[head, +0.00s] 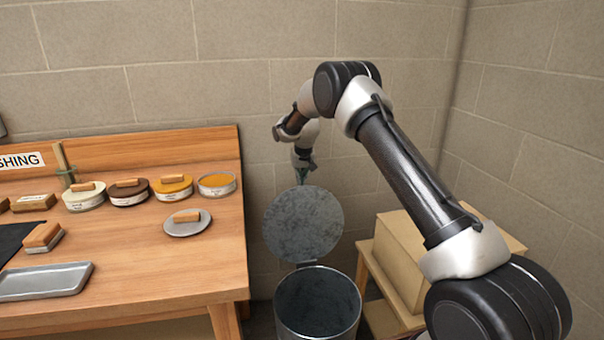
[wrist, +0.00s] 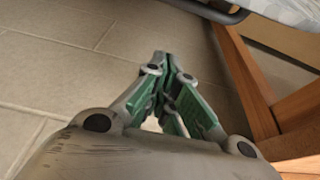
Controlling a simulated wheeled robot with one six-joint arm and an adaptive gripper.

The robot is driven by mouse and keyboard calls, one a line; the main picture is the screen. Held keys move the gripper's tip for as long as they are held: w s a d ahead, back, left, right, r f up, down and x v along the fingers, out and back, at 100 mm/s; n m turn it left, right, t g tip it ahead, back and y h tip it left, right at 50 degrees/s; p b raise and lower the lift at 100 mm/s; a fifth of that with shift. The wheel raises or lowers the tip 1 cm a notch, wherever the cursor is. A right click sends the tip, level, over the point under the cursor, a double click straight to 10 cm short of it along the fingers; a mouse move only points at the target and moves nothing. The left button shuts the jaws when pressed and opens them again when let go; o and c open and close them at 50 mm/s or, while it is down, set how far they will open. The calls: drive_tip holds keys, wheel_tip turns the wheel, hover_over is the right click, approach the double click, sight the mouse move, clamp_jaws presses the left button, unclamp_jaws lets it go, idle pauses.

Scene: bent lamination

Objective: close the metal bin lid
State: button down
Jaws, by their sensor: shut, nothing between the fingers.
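The metal bin (head: 318,305) stands on the floor to the right of the wooden bench, its round mouth open and its inside dark. Its round grey lid (head: 303,224) is tipped up at the back, facing the camera, with a hinge at its lower edge. My gripper (head: 303,180) is at the lid's top edge, pointing down, its tips partly hidden behind the lid. In the wrist view my gripper (wrist: 163,60) is shut with nothing between its green-padded fingers. A grey curved piece at the top right of the wrist view looks like part of the lid (wrist: 290,12).
A wooden bench (head: 130,250) on the left holds several round tins, a loose tin lid (head: 187,222) and a grey tray (head: 45,282). A pale box (head: 400,260) on a wooden stand is right of the bin. A block wall (head: 230,60) is behind.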

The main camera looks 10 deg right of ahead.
sight(302, 190)
drive_tip(key=shift+s+f, duration=0.7)
drive_tip(key=shift+f, duration=0.3)
drive_tip(key=shift+s+f, duration=0.65)
drive_tip(key=shift+f, duration=0.35)
